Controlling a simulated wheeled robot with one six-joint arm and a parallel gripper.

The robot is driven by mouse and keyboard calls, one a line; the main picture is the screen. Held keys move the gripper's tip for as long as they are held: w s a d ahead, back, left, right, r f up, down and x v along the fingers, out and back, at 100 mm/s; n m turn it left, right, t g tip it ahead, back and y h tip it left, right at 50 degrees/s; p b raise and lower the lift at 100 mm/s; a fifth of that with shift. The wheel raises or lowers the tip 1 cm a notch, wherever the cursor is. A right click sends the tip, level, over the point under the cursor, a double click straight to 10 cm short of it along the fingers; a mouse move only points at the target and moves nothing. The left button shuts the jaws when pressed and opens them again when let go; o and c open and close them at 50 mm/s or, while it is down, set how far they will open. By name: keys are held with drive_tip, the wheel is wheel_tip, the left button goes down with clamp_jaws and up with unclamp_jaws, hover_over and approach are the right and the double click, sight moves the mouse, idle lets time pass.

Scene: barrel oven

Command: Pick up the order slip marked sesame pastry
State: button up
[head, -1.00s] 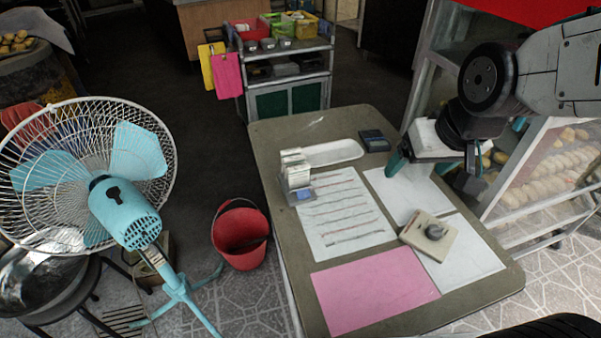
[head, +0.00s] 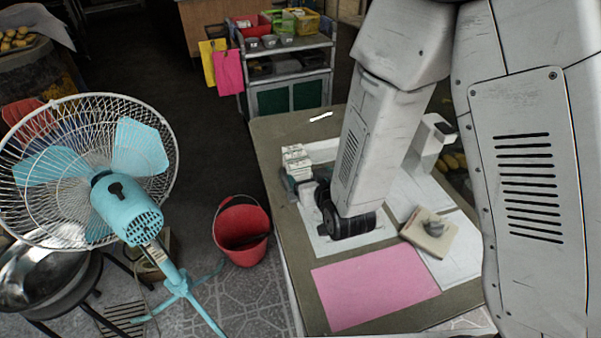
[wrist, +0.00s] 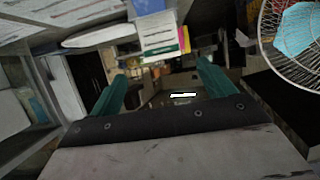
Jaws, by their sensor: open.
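A small rack of white order slips (head: 296,158) stands at the table's left edge in the head view. It also shows upside down at the top middle of the wrist view, where the slips (wrist: 158,32) are white with unreadable print. I cannot tell which slip is marked sesame pastry. My gripper (wrist: 162,82) is open, its two green fingers apart with nothing between them. In the head view my arm reaches over the table and the gripper is beside the rack, mostly hidden by my wrist. I cannot tell whether it touches the rack.
The table (head: 275,132) bears a pink sheet (head: 375,288), a lined white sheet (head: 314,238) and a beige block with a knob (head: 428,238). A red bucket (head: 241,240) and a blue fan (head: 125,205) stand left. A cart (head: 290,85) stands behind.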

sight(301, 167)
drive_tip(key=x, duration=0.7)
drive_tip(key=shift+w+a+f, duration=0.1)
drive_tip(key=shift+a+f, duration=0.05)
drive_tip(key=shift+a, duration=0.05)
drive_tip(key=c, duration=1)
